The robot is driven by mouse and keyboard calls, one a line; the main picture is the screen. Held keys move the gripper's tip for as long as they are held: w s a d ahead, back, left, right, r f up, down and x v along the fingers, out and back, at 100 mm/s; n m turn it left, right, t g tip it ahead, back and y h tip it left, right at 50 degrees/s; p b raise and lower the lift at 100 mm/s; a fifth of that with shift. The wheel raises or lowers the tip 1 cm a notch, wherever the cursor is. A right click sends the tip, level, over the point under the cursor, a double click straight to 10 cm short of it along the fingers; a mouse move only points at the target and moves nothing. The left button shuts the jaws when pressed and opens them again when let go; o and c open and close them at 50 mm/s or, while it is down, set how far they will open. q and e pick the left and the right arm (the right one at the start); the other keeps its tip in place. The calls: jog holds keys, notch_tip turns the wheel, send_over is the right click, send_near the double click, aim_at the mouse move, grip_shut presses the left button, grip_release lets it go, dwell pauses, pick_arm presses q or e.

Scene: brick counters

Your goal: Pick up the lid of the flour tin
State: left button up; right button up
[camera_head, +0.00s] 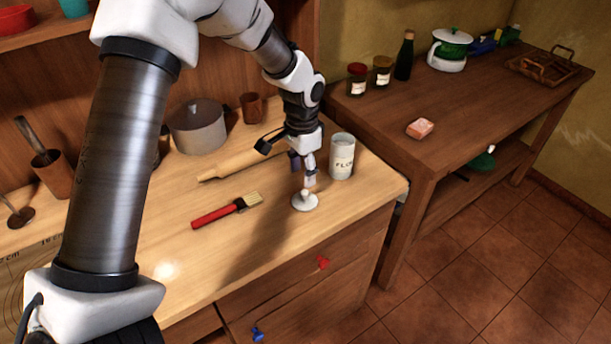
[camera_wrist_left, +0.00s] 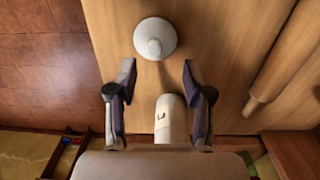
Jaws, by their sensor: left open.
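The lid of the flour tin (camera_head: 304,203) is a small white disc with a knob on top, lying on the wooden counter. The flour tin (camera_head: 342,157) is a pale cylinder with dark lettering, standing upright just behind and to the right of the lid. My left gripper (camera_head: 309,180) is open above the lid, pointing down. In the left wrist view the lid (camera_wrist_left: 155,38) lies ahead of the open fingers (camera_wrist_left: 158,75), apart from them, and the tin (camera_wrist_left: 171,119) shows below, between the fingers. My right gripper is not in view.
A red-handled brush (camera_head: 227,209) lies left of the lid. A rolling pin (camera_head: 240,160), a grey pot (camera_head: 199,127) and a brown cup (camera_head: 253,107) are behind. A darker counter (camera_head: 470,95) with jars, a bottle and a pink block stands at right. The counter front is clear.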

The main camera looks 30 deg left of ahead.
aim_at(304, 192)
pick_arm(q)
jog(key=shift+w+a+f, duration=0.25)
jog(key=shift+w+a, duration=0.05)
jog(key=shift+w, duration=0.15)
jog(key=shift+s+d+f+p, duration=0.5)
jog(key=shift+s+d+f, duration=0.25)
jog(key=shift+s+d, duration=0.2)
jog(key=f, duration=0.3)
jog(key=w+f, duration=0.1)
jog(key=f, duration=0.1)
jog(key=shift+a+p, duration=0.4)
jog(key=shift+s+d+r, duration=0.1)
jog(key=shift+s, duration=0.05)
jog(key=shift+s+d+r, duration=0.1)
jog(key=c, duration=0.3)
grip_shut()
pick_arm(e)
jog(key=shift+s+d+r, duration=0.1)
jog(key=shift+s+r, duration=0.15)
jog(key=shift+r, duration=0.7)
